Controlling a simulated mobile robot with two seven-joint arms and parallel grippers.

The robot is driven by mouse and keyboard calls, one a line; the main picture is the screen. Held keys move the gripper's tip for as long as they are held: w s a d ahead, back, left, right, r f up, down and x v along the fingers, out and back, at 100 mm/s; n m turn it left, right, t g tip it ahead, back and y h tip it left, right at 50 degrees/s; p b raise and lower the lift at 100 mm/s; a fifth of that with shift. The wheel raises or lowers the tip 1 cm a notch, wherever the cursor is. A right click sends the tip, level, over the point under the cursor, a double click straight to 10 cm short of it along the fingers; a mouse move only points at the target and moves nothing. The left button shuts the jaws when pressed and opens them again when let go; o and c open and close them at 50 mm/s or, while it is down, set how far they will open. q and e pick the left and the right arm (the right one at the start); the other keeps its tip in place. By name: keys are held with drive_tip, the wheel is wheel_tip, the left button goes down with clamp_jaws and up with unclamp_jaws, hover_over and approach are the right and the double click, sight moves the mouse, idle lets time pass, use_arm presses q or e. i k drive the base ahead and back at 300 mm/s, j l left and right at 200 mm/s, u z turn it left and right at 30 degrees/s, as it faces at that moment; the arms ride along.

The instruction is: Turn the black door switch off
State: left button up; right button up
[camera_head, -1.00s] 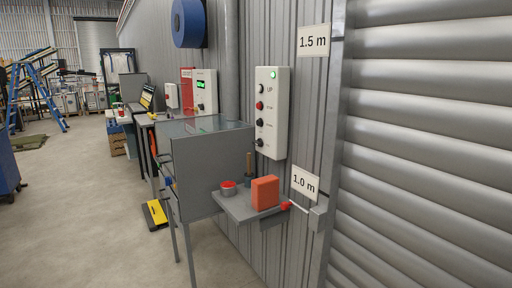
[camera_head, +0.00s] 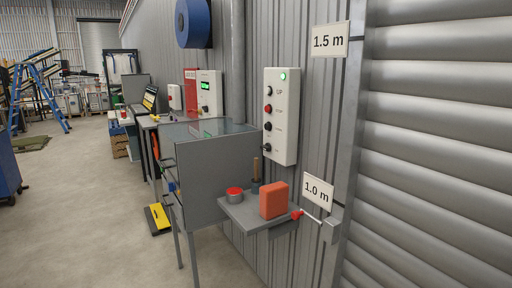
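A white door control box (camera_head: 281,116) is fixed on the corrugated wall left of the roller door. A green light (camera_head: 283,76) glows at its top. Below are a black button by the "UP" label (camera_head: 269,90), a red button (camera_head: 268,109) and a black button (camera_head: 267,127). At the bottom is a black switch (camera_head: 267,147) with a small part sticking out to the left; its setting is too small to tell. Neither of my grippers is in view.
Under the box, a grey shelf (camera_head: 238,212) holds an orange block (camera_head: 274,200), a red-topped tin (camera_head: 235,195) and a wooden-handled brush (camera_head: 255,172). A red-tipped lever (camera_head: 311,217) is beside the roller door (camera_head: 435,150). Floor at left (camera_head: 85,220) is clear.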

sight(267, 147)
drive_tip(key=i+j+u, duration=0.1)
drive_tip(key=i+j, duration=0.2)
drive_tip(key=i, duration=0.2)
drive_tip(key=i+j, duration=0.25)
drive_tip(key=i, duration=0.25)
drive_tip(key=k+u, duration=0.05)
